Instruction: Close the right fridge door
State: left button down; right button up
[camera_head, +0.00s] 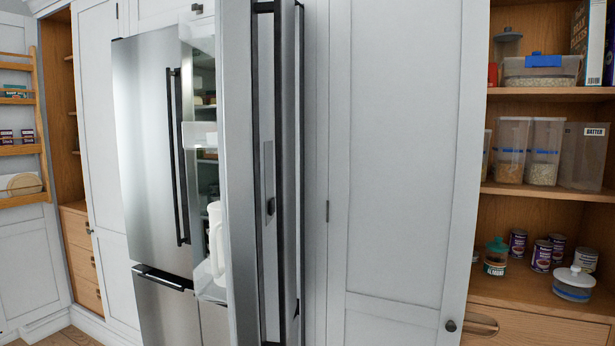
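The right fridge door (240,180) stands wide open, swung out toward me, and I see it nearly edge-on. Its dark vertical handle (301,150) is on the outer side, facing right. Door shelves (203,135) show on its inner side, with a white jug (216,235) in a lower one. The left fridge door (145,140) is shut, with a dark handle (178,155). A narrow strip of the lit fridge interior (205,85) with food shows between the doors. Neither of my grippers is in view.
A white cabinet door (395,150) is just right of the open fridge door. Pantry shelves (555,190) with containers and cans are at the far right. A freezer drawer (165,300) is shut below. An open rack door (20,150) is at the far left.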

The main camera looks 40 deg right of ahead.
aim_at(252, 45)
jog(key=z, duration=1.3)
jog(key=i, duration=1)
jog(key=z, duration=0.55)
jog(key=k, duration=1.3)
jog(key=u, duration=0.4)
jog(key=i, duration=0.95)
jog(key=u, duration=0.3)
